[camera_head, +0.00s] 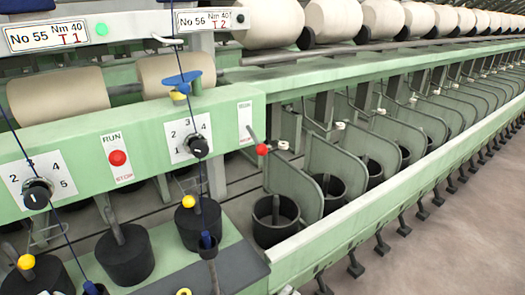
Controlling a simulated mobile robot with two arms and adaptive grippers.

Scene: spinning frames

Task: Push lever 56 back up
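The sign reading No 56 (207,20) hangs at the top, left of centre. Below it and to the right, a white RUN/STOP plate (245,118) sits at the right end of the green panel. Lever 56 (262,149), a thin dark rod with a red ball, sticks out by this plate and tilts down to the right, its ball at about the height of the plate's lower end. Neither of my grippers shows in the head view, so their state and distance from the lever are hidden.
Another red knob (117,158) sits on the RUN/STOP plate under the No 55 sign (48,36). A numbered dial (197,146) is left of lever 56. Black cans (273,222) stand below right. Open floor (450,235) lies right.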

